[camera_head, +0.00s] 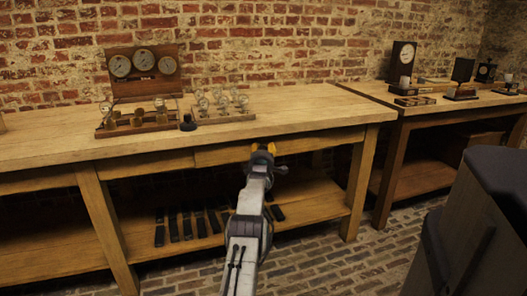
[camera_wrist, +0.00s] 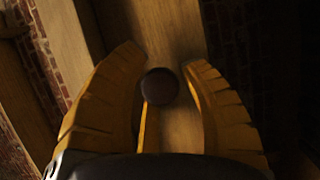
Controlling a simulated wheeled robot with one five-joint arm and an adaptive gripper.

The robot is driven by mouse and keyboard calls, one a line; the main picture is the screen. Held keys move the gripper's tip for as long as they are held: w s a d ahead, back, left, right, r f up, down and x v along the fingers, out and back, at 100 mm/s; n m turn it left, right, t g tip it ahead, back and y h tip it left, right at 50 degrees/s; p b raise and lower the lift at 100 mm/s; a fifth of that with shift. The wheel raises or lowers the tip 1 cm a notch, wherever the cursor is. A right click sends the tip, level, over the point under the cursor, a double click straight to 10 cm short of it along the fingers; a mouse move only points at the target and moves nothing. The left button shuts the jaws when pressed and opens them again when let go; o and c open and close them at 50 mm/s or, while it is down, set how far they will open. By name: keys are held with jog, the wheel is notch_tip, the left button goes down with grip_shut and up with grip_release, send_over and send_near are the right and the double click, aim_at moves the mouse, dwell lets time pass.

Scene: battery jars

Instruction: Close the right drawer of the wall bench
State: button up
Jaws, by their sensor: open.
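The wall bench (camera_head: 330,104) runs along the brick wall in the head view. Its right drawer (camera_head: 320,141) has a long wooden front under the bench top; I cannot tell for sure how far it stands out. My gripper (camera_head: 263,149) is at this drawer's front, and its dark body hides part of the front. In the wrist view, the yellow fingers of my gripper (camera_wrist: 172,75) are apart, one on each side of a dark round knob (camera_wrist: 160,87). Gaps show beside the knob, so the fingers do not look closed on it.
The left drawer (camera_head: 148,163) is beside the right one. Gauges (camera_head: 143,62), a wooden tray (camera_head: 137,129) and glass jars (camera_head: 222,101) stand on the bench top. Dark bars (camera_head: 187,224) lie on the lower shelf. A second bench (camera_head: 405,135) stands to the right.

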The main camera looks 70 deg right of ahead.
jog(key=shift+w+a, duration=0.2)
jog(key=shift+a, duration=0.1)
jog(key=shift+a, duration=0.1)
jog(key=v, duration=1.1)
jog(key=shift+s, duration=0.25)
dwell(0.5)
jog(key=shift+a, duration=0.1)
dwell(0.3)
dwell(0.4)
